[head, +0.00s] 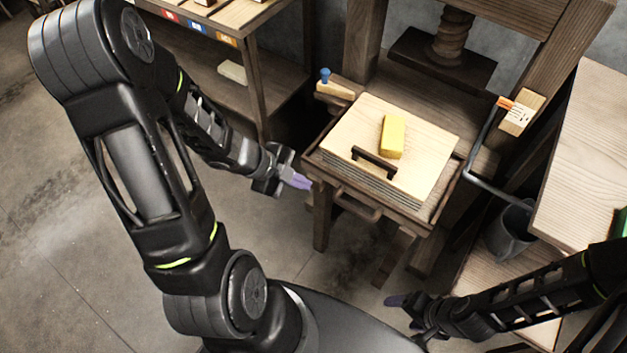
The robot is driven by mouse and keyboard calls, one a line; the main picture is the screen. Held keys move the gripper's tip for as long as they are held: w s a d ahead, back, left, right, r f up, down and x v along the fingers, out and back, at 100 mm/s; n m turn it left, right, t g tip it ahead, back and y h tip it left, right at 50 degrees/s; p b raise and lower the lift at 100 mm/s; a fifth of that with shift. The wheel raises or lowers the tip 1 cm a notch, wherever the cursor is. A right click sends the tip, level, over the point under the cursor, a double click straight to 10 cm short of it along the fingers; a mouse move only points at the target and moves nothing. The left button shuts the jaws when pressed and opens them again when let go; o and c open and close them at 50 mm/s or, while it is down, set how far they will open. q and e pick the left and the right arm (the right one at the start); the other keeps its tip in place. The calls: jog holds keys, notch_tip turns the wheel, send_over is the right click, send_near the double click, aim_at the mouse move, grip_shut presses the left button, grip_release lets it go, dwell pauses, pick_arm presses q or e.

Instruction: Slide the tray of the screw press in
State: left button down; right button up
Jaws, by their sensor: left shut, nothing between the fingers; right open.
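The screw press (443,58) stands at the back, with a wooden screw and a dark pressing plate above its bed. Its tray (447,206) sticks out at the front and has a wooden handle (358,205) on its front side. On the tray lies a stack of boards (345,133) with a dark handle and a yellow block (393,136) on top. My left gripper (300,181) is shut and empty, just left of the tray's front left corner. My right gripper (392,300) is open and empty, low in front of the press and below the tray.
A blue-knobbed wooden piece (325,77) is at the tray's back left. A bent metal bar (484,140) runs along the right side, near a grey bucket (509,229). A wooden table (585,160) stands at right, a shelf (262,95) at back left. Floor at left is clear.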

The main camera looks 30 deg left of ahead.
pick_arm(q)
jog(key=w+d+f+b, duration=0.1)
jog(key=w+f, duration=0.1)
jog(key=w+d+f+b, duration=0.1)
jog(key=w+f, duration=0.2)
jog(key=w+d+f+b, duration=0.1)
jog(key=w+d+f, duration=0.1)
jog(key=shift+w+f, duration=0.15)
jog(key=shift+w, duration=0.45)
